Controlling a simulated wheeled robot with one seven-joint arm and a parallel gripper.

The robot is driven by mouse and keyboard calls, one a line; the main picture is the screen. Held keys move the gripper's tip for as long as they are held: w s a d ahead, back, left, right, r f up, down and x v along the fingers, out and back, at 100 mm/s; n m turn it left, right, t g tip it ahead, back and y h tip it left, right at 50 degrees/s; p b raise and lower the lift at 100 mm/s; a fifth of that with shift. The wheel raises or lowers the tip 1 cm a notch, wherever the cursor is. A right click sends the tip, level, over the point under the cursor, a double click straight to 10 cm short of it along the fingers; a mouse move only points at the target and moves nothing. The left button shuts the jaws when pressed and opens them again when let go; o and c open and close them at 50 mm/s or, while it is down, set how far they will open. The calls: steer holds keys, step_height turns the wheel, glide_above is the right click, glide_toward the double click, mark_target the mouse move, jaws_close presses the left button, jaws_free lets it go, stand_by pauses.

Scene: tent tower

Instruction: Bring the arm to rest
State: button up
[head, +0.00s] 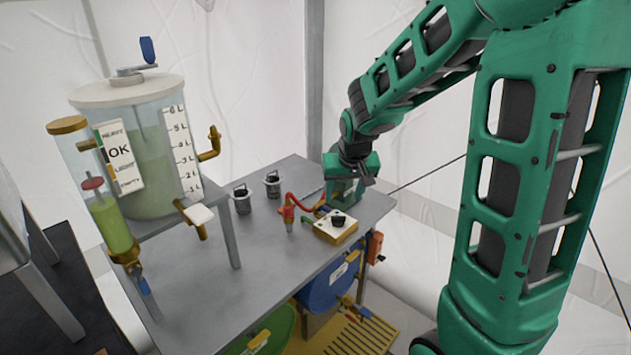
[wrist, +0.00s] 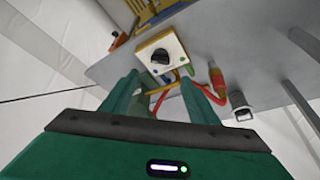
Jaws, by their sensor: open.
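My gripper (wrist: 165,98) is open in the wrist view, with its two green fingers apart. Past the fingers are a yellow and white control box (wrist: 160,55) with a black knob and some red and yellow cables (wrist: 183,80). I see nothing held between the fingers. In the head view my green arm reaches from the right, and my gripper (head: 343,192) hangs over the grey table's (head: 215,285) right part, just behind the control box (head: 335,227). The fingertips are partly hidden there; I cannot tell whether they touch anything.
A clear tank (head: 155,150) of green liquid stands on a raised stand at the left. Two small dark-topped canisters (head: 272,184) and a red-handled fitting (head: 288,212) are on the table. A blue drum (head: 330,285) and green container (head: 265,335) are below.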

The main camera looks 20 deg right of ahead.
steer(key=s+d+r+m+g, duration=0.1)
steer(key=s+r+g, duration=0.1)
steer(key=s, duration=1.4)
steer(key=s+d+r+m+g+y, duration=0.1)
steer(key=s+d+r+g, duration=0.1)
steer(key=s, duration=1.3)
steer(key=shift+s+r+m+y, duration=0.2)
steer(key=shift+s+m+y, duration=0.1)
steer(key=shift+s+m, duration=0.1)
